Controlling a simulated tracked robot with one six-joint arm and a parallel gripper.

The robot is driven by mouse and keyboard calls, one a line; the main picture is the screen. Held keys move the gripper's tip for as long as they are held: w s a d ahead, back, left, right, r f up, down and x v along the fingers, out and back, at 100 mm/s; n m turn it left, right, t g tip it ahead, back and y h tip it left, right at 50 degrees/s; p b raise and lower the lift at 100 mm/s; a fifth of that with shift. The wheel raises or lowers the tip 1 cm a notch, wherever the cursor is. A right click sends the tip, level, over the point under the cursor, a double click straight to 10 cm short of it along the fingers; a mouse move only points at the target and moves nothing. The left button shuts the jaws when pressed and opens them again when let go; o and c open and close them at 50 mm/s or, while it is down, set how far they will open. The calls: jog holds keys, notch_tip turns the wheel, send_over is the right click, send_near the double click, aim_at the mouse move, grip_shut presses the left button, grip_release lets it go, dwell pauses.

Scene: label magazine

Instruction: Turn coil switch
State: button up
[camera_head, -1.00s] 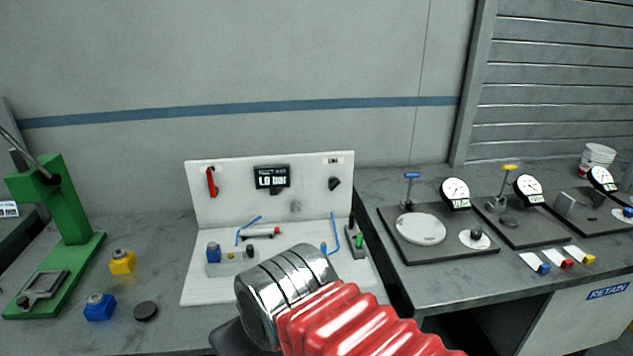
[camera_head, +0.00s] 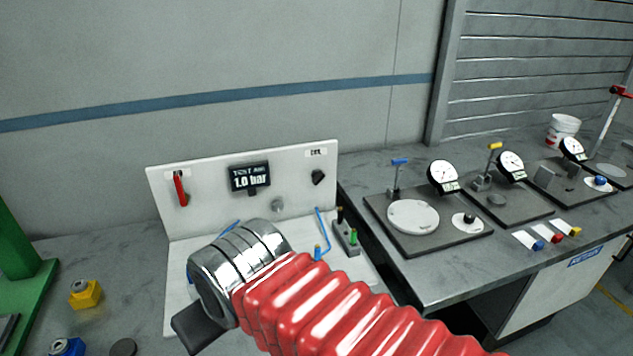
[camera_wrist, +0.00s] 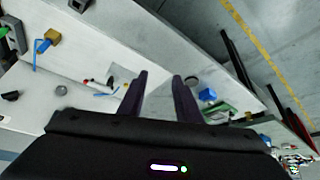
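The coil switch is a black knob (camera_head: 317,177) at the upper right of the white upright panel (camera_head: 215,192), under a small label. Its pointer looks tilted. My gripper (camera_wrist: 161,77) shows in the wrist view with two dark fingers apart and nothing between them. It hangs over the white bench board and is well apart from the switch. In the head view my red-sleeved arm and metal wrist hide much of the board, and the fingers do not show.
The panel also carries a red lever (camera_head: 180,188), a display (camera_head: 249,177) reading 1.0 bar and a grey knob (camera_head: 277,205). A blue tube (camera_head: 323,232) and a block with a green button (camera_head: 353,236) stand at the board's right. Dial gauges stand on the right bench.

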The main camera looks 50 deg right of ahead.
jog(key=shift+o, duration=0.5)
jog(key=shift+o, duration=0.9)
jog(key=shift+w+d, duration=0.15)
jog(key=shift+o, duration=1.4)
jog(key=w+d+f+t+h, duration=0.1)
jog(key=w+d+t+h, duration=0.1)
jog(key=w+d, duration=0.8)
jog(key=shift+w+d+t+h, duration=0.15)
jog(key=shift+d+t+h, duration=0.25)
jog(key=shift+d, duration=0.45)
jog(key=w+d+f+n+t+h, duration=0.1)
jog(key=w+d, duration=0.2)
jog(key=d, duration=0.3)
jog(key=w+d+f+t+h, duration=0.1)
jog(key=w+d+h, duration=0.1)
jog(key=d, duration=0.4)
jog(key=s+d+f+n+t+h, duration=0.1)
jog(key=s+d+t, duration=0.1)
jog(key=d, duration=0.6)
jog(key=s+d+f+n+t+h, duration=0.1)
jog(key=s+d+f+t+h, duration=0.1)
jog(key=d, duration=0.7)
jog(key=shift+s+t, duration=0.55)
jog(key=shift+t, duration=0.15)
jog(key=shift+f, duration=0.1)
